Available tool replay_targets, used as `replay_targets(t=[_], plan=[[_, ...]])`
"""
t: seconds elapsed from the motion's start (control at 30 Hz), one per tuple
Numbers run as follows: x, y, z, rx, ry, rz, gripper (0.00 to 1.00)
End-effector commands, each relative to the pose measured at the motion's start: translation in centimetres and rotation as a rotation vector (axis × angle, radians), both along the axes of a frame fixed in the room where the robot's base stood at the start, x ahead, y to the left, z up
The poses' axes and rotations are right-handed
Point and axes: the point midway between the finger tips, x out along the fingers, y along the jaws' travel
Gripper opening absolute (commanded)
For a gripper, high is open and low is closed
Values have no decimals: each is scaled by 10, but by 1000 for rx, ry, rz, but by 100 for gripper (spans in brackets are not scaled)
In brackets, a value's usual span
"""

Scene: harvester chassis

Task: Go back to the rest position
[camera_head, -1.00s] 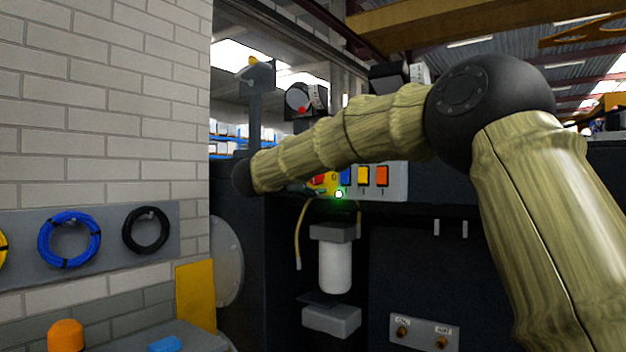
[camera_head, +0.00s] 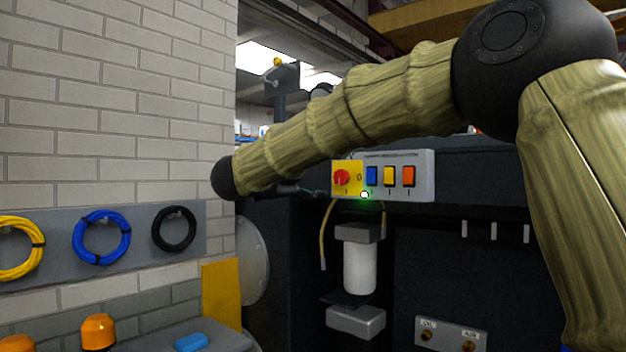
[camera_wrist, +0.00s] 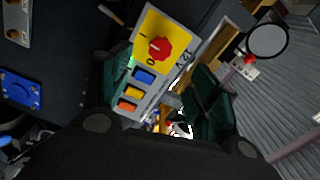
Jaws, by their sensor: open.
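My gripper (camera_wrist: 160,85) is open and empty in the wrist view, with one dark green finger on each side. Between and beyond the fingers is the control panel (camera_wrist: 138,88), tilted in that view, with a red rotary switch (camera_wrist: 160,49) on a yellow plate and blue, yellow and orange buttons. In the head view, my arm reaches left across the picture, above and left of the control panel (camera_head: 424,176). Its red switch (camera_head: 341,177) and coloured buttons are in plain sight there. My gripper is not clearly visible in the head view, mostly hidden by my arm.
A white brick wall stands at left, with yellow, blue (camera_head: 101,237) and black (camera_head: 174,229) cable coils on a grey board. Below the panel are a white filter cylinder (camera_head: 359,267) and a yellow hose (camera_head: 327,236). An orange beacon (camera_head: 98,332) stands at lower left.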

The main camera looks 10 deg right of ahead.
Motion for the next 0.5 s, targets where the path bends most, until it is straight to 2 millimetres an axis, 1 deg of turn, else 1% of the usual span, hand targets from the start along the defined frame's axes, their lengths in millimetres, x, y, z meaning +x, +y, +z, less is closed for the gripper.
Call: replay_targets(t=[0.33, 0.37, 0.43, 0.47, 0.5], plan=[[1, 0, -2, -3, 3, 1, 61], [2, -1, -5, -6, 7, 2, 61], [8, -1, -19, -24, 23, 11, 61], [11, -2, -28, -36, 35, 17, 61], [17, -2, -42, -55, 53, 28, 61]])
